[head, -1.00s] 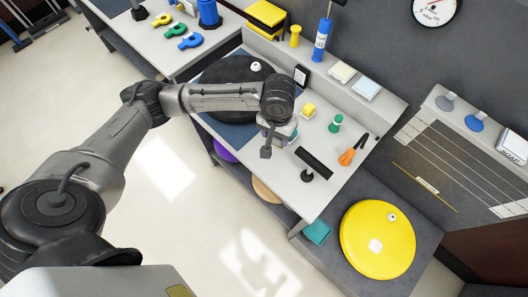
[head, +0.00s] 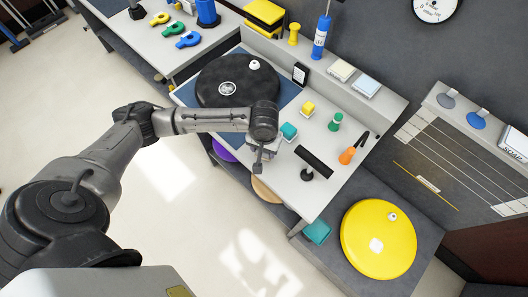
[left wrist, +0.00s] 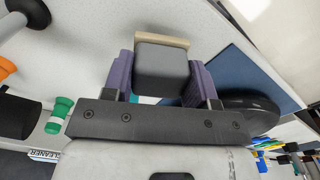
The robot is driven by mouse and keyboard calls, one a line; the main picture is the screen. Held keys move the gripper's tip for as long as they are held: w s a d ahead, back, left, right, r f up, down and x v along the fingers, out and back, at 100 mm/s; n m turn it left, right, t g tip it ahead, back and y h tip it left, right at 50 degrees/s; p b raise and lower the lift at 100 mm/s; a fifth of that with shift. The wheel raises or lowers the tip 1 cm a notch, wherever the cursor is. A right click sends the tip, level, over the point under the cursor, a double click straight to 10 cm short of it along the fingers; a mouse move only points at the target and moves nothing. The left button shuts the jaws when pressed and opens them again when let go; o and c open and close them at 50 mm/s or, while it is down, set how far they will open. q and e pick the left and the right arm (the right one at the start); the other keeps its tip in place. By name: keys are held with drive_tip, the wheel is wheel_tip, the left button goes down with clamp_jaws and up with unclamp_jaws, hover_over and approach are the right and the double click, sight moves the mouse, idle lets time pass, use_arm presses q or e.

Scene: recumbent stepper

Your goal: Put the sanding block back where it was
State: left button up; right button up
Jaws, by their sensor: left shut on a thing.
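The sanding block (left wrist: 162,62), dark grey with a tan strip along one side, sits between the purple fingers of my left gripper in the left wrist view. The left gripper (left wrist: 162,75) is shut on it. In the head view, the left gripper (head: 260,158) is over the front edge of the white workbench (head: 318,192), just left of a small teal block. The sanding block cannot be made out clearly there. Whether it touches the bench top is unclear. My right gripper is not in view.
A teal block (head: 288,131), yellow block (head: 308,108), green knob (head: 335,122), black bar (head: 313,161) and orange-handled tool (head: 347,156) stand right of the gripper. A large black disc (head: 237,82) lies on a blue mat behind the arm. A yellow disc (head: 378,241) is lower right.

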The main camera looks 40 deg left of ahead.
sight(264, 153)
use_arm(q)
wheel_tip(264, 153, down, 3)
drive_tip(key=shift+f+b, duration=0.15)
drive_tip(key=shift+b, duration=0.2)
drive_tip(key=o, duration=0.9)
drive_tip(key=shift+f, duration=0.1)
